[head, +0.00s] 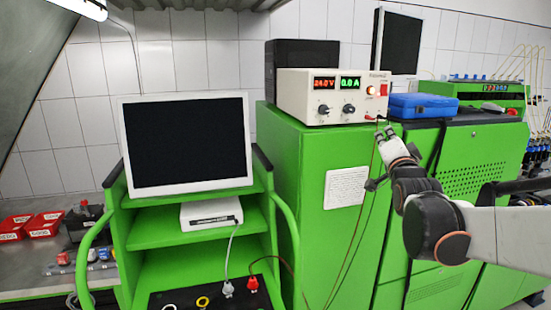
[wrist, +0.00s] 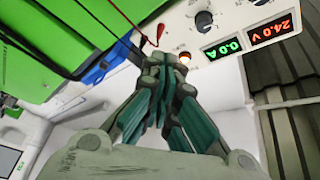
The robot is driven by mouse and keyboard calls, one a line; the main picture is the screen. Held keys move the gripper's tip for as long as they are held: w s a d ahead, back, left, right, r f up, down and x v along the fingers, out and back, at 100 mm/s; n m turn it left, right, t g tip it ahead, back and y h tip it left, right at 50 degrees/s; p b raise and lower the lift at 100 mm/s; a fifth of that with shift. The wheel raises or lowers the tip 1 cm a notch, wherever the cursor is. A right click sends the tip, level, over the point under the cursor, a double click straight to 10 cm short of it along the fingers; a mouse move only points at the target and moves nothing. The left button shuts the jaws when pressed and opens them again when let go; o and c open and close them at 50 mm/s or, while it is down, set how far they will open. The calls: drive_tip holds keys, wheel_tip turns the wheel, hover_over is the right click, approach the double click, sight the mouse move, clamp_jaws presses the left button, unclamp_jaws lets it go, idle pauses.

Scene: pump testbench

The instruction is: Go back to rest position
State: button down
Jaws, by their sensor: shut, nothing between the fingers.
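My gripper (head: 384,134) is at the end of my arm, which reaches in from the right in the head view. It is just below the front right corner of the cream power supply (head: 333,112), close to its terminals. In the wrist view the gripper fingers (wrist: 165,62) are together and hold nothing. The power supply (wrist: 228,72) fills the upper right there, turned upside down, with displays reading 24.0 V and 0.0 A. I cannot tell whether the fingertips touch its front.
A red plug and lead (wrist: 160,32) hang close to my fingertips. A monitor (head: 187,145) stands on the green cart at left. Open space shows before the cabinet.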

drive_tip(key=s+a+f+n+g+b, duration=0.3)
drive_tip(key=s+f+n+g, duration=0.1)
drive_tip(key=s+f, duration=0.7)
drive_tip(key=s+a+f+n+g+y+b, duration=0.1)
drive_tip(key=s+a+f+n+g+b, duration=0.2)
drive_tip(key=s+f, duration=0.8)
drive_tip(key=s+a+f+n+g+y+b, duration=0.1)
drive_tip(key=s+a+f+n+g+b, duration=0.2)
drive_tip(key=s+f, duration=0.8)
wheel_tip(320, 180, down, 4)
drive_tip(key=n+g+b, duration=0.2)
drive_tip(key=shift+s+g, duration=0.3)
drive_tip(key=shift+s, duration=0.05)
drive_tip(key=shift+r, duration=0.1)
